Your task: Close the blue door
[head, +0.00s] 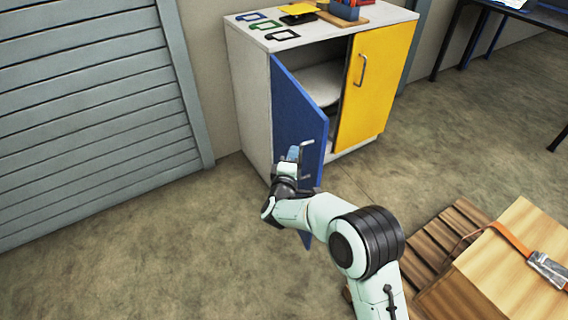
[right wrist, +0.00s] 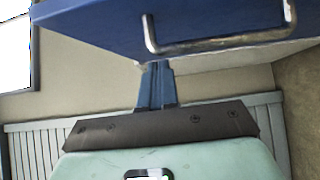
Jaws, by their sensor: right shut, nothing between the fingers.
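The blue door (head: 292,112) of the white cabinet stands partly open, hinged on its left side. Its metal handle (head: 307,146) is near the free edge, and the shelf space shows behind it. My right gripper (head: 293,154) is shut and empty, close to the outer face of the blue door beside the handle. In the right wrist view the shut fingers (right wrist: 157,82) point toward the blue door (right wrist: 100,28), below its handle (right wrist: 215,43). I cannot tell whether they touch the door. My left gripper is not in view.
The yellow door (head: 375,90) beside it is closed. Small frames and a toolbox (head: 345,10) are on the cabinet top (head: 315,33). A wooden box (head: 505,265) on a pallet (head: 455,235) stands at the lower right. Floor left of my arm is clear.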

